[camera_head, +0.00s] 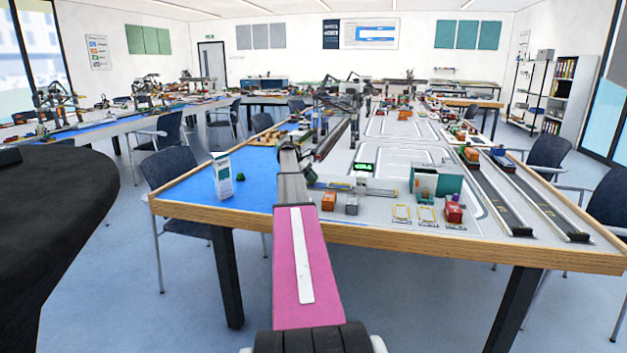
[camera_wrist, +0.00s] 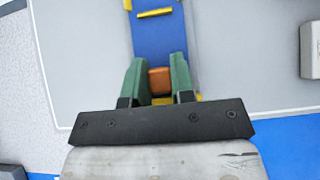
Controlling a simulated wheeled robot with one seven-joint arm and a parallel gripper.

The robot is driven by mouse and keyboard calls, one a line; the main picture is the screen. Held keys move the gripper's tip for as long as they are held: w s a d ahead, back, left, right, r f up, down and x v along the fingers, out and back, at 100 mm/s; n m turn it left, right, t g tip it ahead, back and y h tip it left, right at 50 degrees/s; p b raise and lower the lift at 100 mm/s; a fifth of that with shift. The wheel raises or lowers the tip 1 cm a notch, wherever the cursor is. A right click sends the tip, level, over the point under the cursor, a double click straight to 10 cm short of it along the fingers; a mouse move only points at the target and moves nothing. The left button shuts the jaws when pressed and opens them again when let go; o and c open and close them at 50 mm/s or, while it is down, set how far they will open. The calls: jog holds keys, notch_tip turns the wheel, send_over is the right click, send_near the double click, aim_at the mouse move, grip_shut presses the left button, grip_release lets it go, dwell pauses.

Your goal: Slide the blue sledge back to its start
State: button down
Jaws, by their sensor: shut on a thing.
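In the wrist view the blue sledge (camera_wrist: 158,38) is a long blue strip with yellow bars across it, running up out of the frame. An orange block (camera_wrist: 160,82) sits at its near end. My gripper (camera_wrist: 157,62) has green fingers, one on each side of the orange block, and is shut on it. A yellow edge shows just below the block, partly behind the gripper's dark mount. In the head view my arm hides the fingertips, and I cannot clearly make out the sledge beside it.
In the head view a model port table (camera_head: 380,233) with a wooden edge lies ahead. A white tower (camera_head: 222,177) stands left of my arm on blue. An orange block (camera_head: 328,201), a grey block (camera_head: 351,205) and a teal container (camera_head: 447,177) stand to the right. Dark tracks run at far right.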

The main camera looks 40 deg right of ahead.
jog(key=c, duration=1)
grip_release()
jog(key=shift+w+a, duration=0.2)
jog(key=shift+o, duration=0.2)
jog(key=v, duration=1)
jog(key=shift+w+a+r, duration=0.2)
jog(key=shift+r, duration=0.05)
